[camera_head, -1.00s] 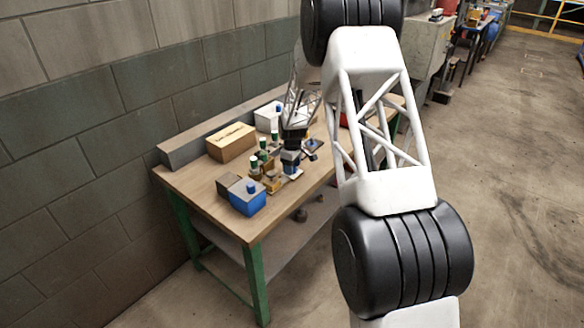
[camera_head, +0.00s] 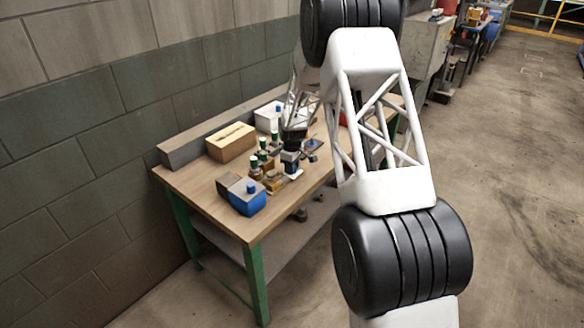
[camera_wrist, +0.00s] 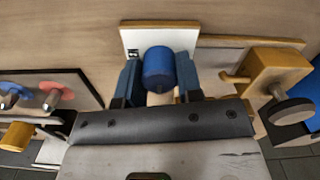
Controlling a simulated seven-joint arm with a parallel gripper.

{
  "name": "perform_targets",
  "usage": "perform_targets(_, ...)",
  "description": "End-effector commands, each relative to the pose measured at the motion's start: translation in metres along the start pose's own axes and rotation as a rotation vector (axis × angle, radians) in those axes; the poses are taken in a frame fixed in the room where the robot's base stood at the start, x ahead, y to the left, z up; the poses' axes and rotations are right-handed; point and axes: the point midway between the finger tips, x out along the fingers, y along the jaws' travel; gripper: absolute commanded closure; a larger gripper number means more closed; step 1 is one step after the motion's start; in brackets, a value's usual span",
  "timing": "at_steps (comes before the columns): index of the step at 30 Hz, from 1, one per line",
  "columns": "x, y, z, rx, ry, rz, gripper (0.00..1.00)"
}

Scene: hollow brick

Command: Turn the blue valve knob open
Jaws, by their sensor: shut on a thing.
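The blue valve knob (camera_wrist: 158,69) sits in front of a white plate (camera_wrist: 130,38) with a small dark marking, in the upper middle of the wrist view. My gripper (camera_wrist: 159,78) has one blue finger on each side of the knob and is shut on it. In the head view my gripper (camera_head: 291,163) is low over the workbench, among small fixtures; the knob cannot be made out there.
A yellow block with a round grey disc (camera_wrist: 290,110) stands to the right in the wrist view. A panel with blue and pink knobs (camera_wrist: 45,92) is at left. On the bench (camera_head: 205,188) are a cardboard box (camera_head: 231,142), a blue box (camera_head: 246,199) and green-capped items (camera_head: 262,150).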

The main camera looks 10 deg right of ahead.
Motion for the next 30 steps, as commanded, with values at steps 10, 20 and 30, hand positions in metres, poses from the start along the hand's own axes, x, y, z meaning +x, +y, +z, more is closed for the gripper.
perform_targets(10,-0.0012,0.0003,-0.0002,0.13,0.001,0.001,0.9)
perform_targets(20,-0.0012,0.0012,-0.0003,0.399,0.001,0.001,0.9)
perform_targets(30,-0.0013,0.0016,0.0002,0.724,0.001,0.0,0.9)
